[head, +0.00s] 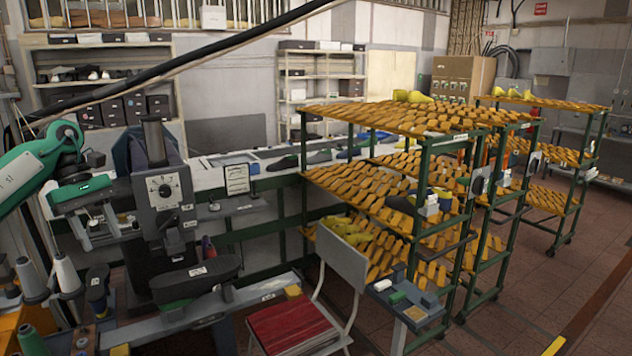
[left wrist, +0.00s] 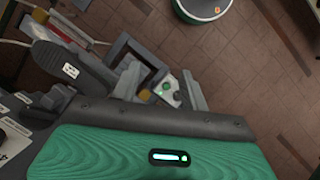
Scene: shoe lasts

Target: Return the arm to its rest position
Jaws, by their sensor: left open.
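My left gripper (head: 108,232) hangs from the green and white arm at the left of the head view, beside the grey machine with a dial (head: 164,192). Its fingers are apart and I see nothing held between them. In the left wrist view the gripper (left wrist: 161,88) shows its green housing along the bottom, with the two grey fingers spread above it. My right gripper is not in view.
A chair with a red seat (head: 296,326) stands in front of the rack. Thread cones (head: 68,275) stand at the lower left, close to the gripper. Tiled floor (head: 590,270) is clear at the right.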

